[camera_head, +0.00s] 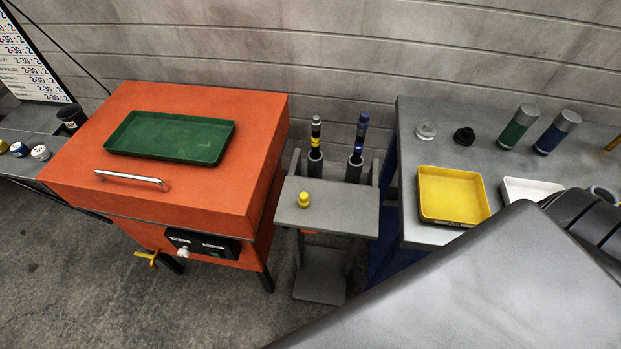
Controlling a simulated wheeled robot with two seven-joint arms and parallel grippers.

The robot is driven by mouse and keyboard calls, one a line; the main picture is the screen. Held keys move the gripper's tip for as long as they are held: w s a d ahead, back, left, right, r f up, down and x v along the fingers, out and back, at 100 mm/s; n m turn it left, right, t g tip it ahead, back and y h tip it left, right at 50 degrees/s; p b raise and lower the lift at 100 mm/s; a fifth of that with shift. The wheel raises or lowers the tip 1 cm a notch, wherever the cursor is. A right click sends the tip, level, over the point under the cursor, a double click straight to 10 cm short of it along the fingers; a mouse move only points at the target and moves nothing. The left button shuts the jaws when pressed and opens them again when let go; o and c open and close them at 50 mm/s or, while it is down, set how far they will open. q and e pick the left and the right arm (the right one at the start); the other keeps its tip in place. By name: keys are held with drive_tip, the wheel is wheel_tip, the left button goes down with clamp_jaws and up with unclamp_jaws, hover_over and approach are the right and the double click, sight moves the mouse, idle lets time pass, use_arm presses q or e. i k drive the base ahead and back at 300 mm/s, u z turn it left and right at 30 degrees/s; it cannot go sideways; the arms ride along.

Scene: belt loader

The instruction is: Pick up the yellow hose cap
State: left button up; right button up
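A small yellow cap (304,200) sits on the left part of a small grey stand's top (345,212), between the orange cabinet and the right-hand table. It looks upright, with a wider base and a narrower top. Nothing touches it from above. Neither of my grippers shows in the head view.
An orange cabinet (210,105) with a green tray (172,137) stands left of the stand. Two upright tools (316,140) rise behind the cap. A grey table at right holds a yellow tray (452,196), bottles and caps. A large dark grey surface (480,285) fills the lower right.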

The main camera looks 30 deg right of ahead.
sight(304, 201)
drive_tip(key=z, duration=2.7)
drive_tip(key=k, duration=1.25)
drive_tip(key=u, duration=2.15)
